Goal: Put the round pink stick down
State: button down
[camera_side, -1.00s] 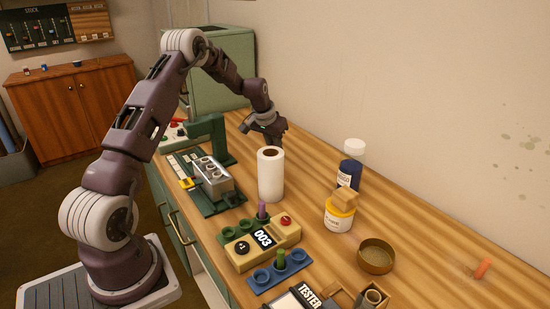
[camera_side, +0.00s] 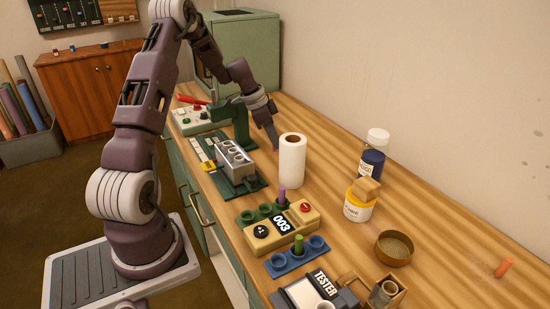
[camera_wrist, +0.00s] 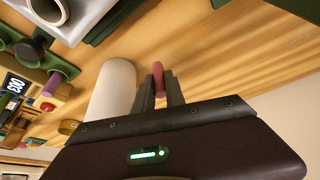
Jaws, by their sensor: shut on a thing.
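My gripper (camera_wrist: 160,92) is shut on the round pink stick (camera_wrist: 158,74), whose rounded end shows between the fingertips in the wrist view. In the side view my gripper (camera_side: 275,148) points down, behind and left of the white paper roll (camera_side: 292,162). The stick cannot be made out there. The wooden table (camera_side: 345,165) lies below; I cannot tell whether the stick touches it. The roll also stands close beside the fingers in the wrist view (camera_wrist: 112,90).
A dark green press (camera_side: 238,125) and a grey metal block with holes (camera_side: 234,160) stand left of my gripper. A purple stick (camera_side: 281,196) stands in a green holder, a green stick (camera_side: 299,243) in a blue one. Bare wood lies right of the roll.

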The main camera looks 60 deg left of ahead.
notch_tip(320, 180, down, 5)
jog(key=shift+f, duration=0.15)
jog(key=c, duration=1.4)
grip_release()
jog(key=shift+f, duration=0.1)
